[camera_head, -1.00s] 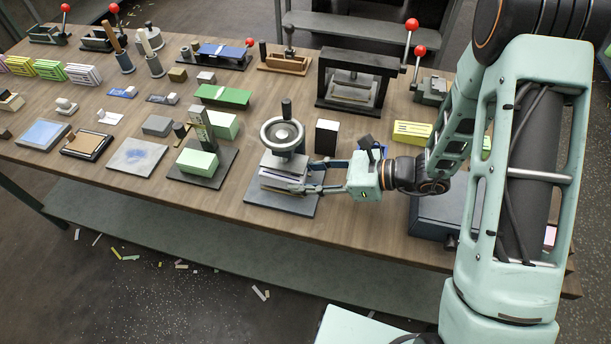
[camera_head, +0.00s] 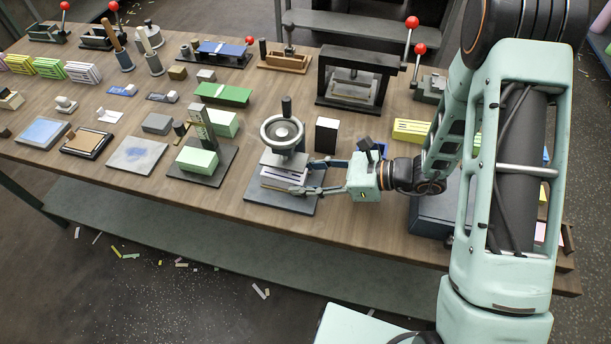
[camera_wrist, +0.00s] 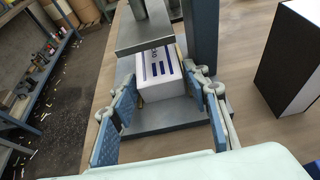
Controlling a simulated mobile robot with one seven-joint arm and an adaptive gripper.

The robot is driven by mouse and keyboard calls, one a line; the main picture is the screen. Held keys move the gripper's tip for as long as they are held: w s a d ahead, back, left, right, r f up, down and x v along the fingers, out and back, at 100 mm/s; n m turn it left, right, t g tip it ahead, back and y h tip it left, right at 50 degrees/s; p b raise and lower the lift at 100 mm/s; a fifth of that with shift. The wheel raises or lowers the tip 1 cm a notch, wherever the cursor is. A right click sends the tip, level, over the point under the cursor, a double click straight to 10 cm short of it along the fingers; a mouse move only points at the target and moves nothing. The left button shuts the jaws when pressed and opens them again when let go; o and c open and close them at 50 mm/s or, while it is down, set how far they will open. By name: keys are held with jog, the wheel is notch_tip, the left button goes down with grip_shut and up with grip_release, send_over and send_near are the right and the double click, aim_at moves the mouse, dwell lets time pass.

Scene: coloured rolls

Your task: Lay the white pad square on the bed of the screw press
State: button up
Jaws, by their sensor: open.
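The white pad (camera_head: 284,177), a white block with dark blue stripes and marks, lies on the grey bed of the screw press (camera_head: 283,205). It also shows in the wrist view (camera_wrist: 158,72), its far end beneath the press plate (camera_wrist: 145,32). Its sides look roughly in line with the bed edges (camera_wrist: 165,122); I cannot tell exactly. My gripper (camera_head: 303,177) is open, with one finger on either side of the pad; in the wrist view the fingers (camera_wrist: 162,92) stand apart around its near end. The handwheel (camera_head: 282,131) is above the plate.
A dark block with a white face (camera_head: 326,137) stands right of the press. A green pad on another stand (camera_head: 197,162) is to the left. A large dark press (camera_head: 355,80) stands behind. The table front edge is close to the bed.

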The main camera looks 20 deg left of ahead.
jog(key=shift+r, duration=0.25)
jog(key=v, duration=1)
jog(key=shift+w+d+r+b, duration=0.1)
jog(key=shift+d+b, duration=0.25)
jog(key=shift+d, duration=0.05)
jog(key=shift+d+r, duration=0.25)
jog(key=shift+d, duration=0.3)
